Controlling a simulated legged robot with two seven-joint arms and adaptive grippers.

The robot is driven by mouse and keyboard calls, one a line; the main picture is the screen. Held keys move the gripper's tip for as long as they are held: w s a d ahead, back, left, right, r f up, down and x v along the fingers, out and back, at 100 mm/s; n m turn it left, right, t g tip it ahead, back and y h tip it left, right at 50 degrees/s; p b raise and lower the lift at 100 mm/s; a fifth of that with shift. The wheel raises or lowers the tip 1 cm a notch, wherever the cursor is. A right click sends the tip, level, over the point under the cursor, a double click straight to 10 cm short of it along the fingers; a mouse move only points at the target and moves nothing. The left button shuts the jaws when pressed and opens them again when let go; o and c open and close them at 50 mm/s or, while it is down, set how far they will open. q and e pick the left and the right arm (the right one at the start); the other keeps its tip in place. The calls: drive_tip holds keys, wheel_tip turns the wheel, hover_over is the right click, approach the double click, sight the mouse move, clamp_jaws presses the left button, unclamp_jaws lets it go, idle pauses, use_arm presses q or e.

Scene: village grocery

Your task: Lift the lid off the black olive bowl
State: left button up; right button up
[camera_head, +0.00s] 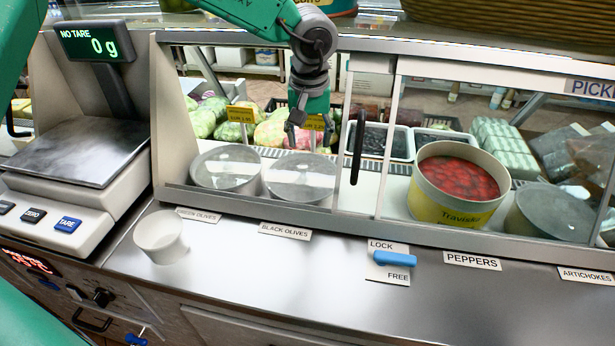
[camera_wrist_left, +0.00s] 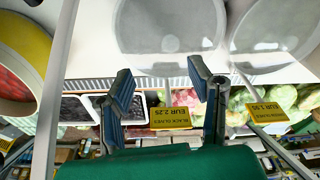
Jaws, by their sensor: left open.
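The black olive bowl (camera_head: 300,182) stands in the glass-fronted counter behind its BLACK OLIVES label (camera_head: 285,231). Its pale, see-through round lid (camera_head: 303,170) is on it. In the left wrist view the lid (camera_wrist_left: 170,28) shows as a large pale disc at the top. My left gripper (camera_head: 305,130) comes down from above, behind the front glass, close to the far side of the lid. Its two fingers (camera_wrist_left: 160,82) are apart with nothing between them. I cannot tell whether a fingertip touches the lid. My right gripper is not in view.
The lidded green olive bowl (camera_head: 226,170) stands close on the left. A yellow tub of peppers (camera_head: 457,187) stands right, beyond a glass frame with a dark handle (camera_head: 357,147). Yellow price tags (camera_wrist_left: 170,118) stand behind the bowls. A white cup (camera_head: 161,237) sits on the steel counter.

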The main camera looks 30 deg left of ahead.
sight(302, 166)
use_arm(q)
drive_tip(key=f, duration=0.1)
drive_tip(key=a+f, duration=0.1)
drive_tip(key=f, duration=0.1)
drive_tip(key=a+f, duration=0.1)
drive_tip(key=shift+w+f+b, duration=0.3)
drive_tip(key=shift+f, duration=0.35)
drive_tip(key=f, duration=0.2)
drive_tip(key=f+b, duration=0.1)
drive_tip(key=shift+w+d+f, duration=0.15)
drive_tip(key=shift+d+f, duration=0.15)
drive_tip(key=shift+f, duration=0.1)
drive_tip(key=shift+a, duration=0.35)
drive_tip(key=shift+c, duration=1)
drive_tip(key=shift+a+f, duration=0.1)
drive_tip(key=shift+a, duration=0.1)
clamp_jaws()
drive_tip(key=shift+d, duration=0.15)
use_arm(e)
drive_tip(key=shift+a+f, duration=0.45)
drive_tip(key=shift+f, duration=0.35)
